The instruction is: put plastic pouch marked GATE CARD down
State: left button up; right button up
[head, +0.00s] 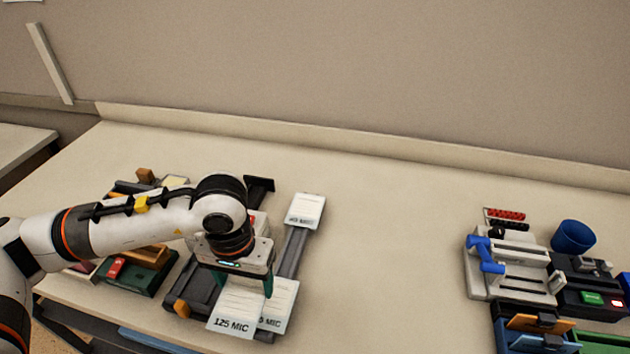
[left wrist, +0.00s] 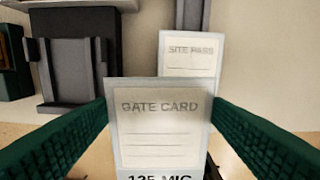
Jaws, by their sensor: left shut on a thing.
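My left gripper (head: 241,282) is shut on the plastic pouch marked GATE CARD (head: 232,311), near the front edge of the table. In the left wrist view the pouch (left wrist: 160,130) sits between the two green fingers, with GATE CARD at its top and 125 MIC at its lower end, cut off by the frame. A second pouch, marked SITE PASS (left wrist: 190,52), lies behind it; the held pouch partly covers it. I cannot tell whether the two touch. My right gripper is not in view.
A third white pouch (head: 305,210) lies at the far end of a grey strip. Dark trays and a red item (head: 116,267) lie left. A white device with a blue handle (head: 487,256), a blue cup (head: 573,237) and trays stand right. The table middle (head: 390,250) is clear.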

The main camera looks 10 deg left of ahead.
pick_arm(q)
jog(key=w+d+r, duration=0.2)
jog(key=w, duration=0.6)
jog(key=w+d+r, duration=0.1)
jog(key=w+d, duration=0.1)
jog(key=w, duration=0.7)
jog(key=shift+r, duration=0.4)
jog(key=shift+d, duration=0.1)
notch_tip(320, 180, down, 6)
jog(key=shift+p, duration=1.15)
notch_tip(320, 180, down, 4)
jog(key=shift+r, duration=0.25)
jog(key=shift+w, duration=0.1)
jog(key=shift+f, duration=0.1)
